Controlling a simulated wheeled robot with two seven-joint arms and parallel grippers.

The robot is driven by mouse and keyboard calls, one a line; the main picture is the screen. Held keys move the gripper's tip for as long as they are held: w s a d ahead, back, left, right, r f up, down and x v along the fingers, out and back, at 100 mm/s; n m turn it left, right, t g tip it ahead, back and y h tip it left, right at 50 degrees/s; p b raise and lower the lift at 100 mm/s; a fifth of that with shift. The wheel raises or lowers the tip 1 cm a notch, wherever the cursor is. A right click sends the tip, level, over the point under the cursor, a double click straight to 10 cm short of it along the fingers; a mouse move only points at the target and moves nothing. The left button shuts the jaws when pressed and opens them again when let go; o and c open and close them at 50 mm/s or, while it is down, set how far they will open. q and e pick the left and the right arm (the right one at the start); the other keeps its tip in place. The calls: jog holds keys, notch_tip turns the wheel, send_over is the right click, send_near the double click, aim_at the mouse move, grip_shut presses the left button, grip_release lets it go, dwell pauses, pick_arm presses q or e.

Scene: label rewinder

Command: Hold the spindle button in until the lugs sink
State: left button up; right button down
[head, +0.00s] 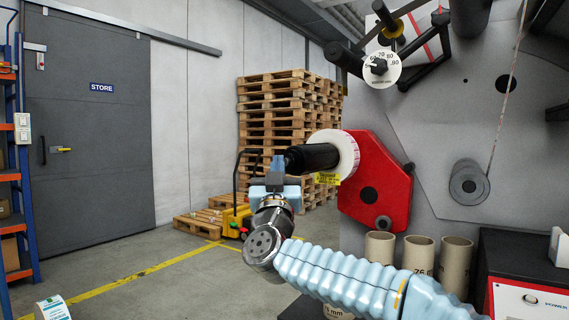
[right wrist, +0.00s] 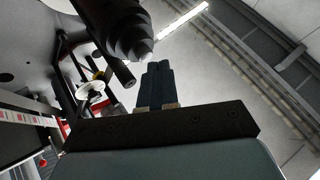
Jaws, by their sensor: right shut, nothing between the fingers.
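The black spindle (head: 315,157) sticks out to the left from a red housing (head: 378,185), with a white disc (head: 348,155) around its base. My right gripper (head: 279,162) is at the spindle's free end, its fingers shut and empty. In the right wrist view, the dark stepped spindle (right wrist: 122,28) comes in from the top, ending in a small paler nose (right wrist: 143,52). My shut fingertips (right wrist: 157,66) are just beside that nose; I cannot tell whether they touch it. The lugs cannot be made out. My left gripper is not in view.
The grey machine panel (head: 440,130) stands right, with a numbered dial (head: 380,68) above the spindle. Several cardboard cores (head: 455,262) stand below it. Pallets (head: 270,120) and a yellow pallet truck (head: 236,217) are behind. Open floor lies to the left.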

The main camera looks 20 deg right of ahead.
jog(key=shift+w+d, duration=0.3)
jog(key=shift+d, duration=0.05)
dwell(2.1)
jog(key=shift+s+a, duration=0.55)
jog(key=shift+a, duration=0.15)
jog(key=shift+s+a, duration=0.1)
jog(key=s+a, duration=0.1)
jog(key=a, duration=0.1)
jog(key=s+a+b, duration=0.1)
jog(key=s, duration=0.1)
jog(key=shift+a, duration=0.35)
dwell(0.3)
